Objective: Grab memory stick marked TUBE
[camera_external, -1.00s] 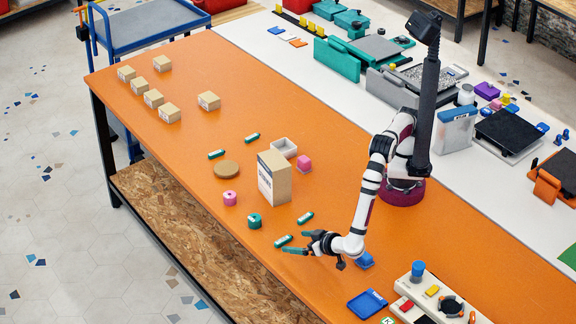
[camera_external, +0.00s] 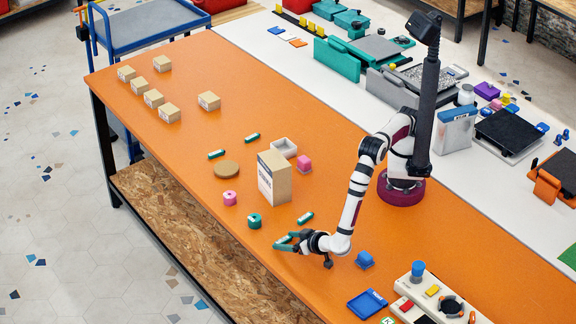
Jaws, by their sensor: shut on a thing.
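My gripper (camera_external: 289,242) is low over the orange table, shut on a small teal memory stick (camera_external: 283,240) with a pale label. Its label is too small to read, and the fingers hide part of it. Another teal memory stick (camera_external: 305,218) lies just behind the gripper, beside the cardboard box. Two more teal sticks lie farther back, one (camera_external: 216,154) at the left and one (camera_external: 252,136) to its right. None of their markings can be read.
A tall cardboard box (camera_external: 275,177) stands behind the gripper. The table's front left edge is close.

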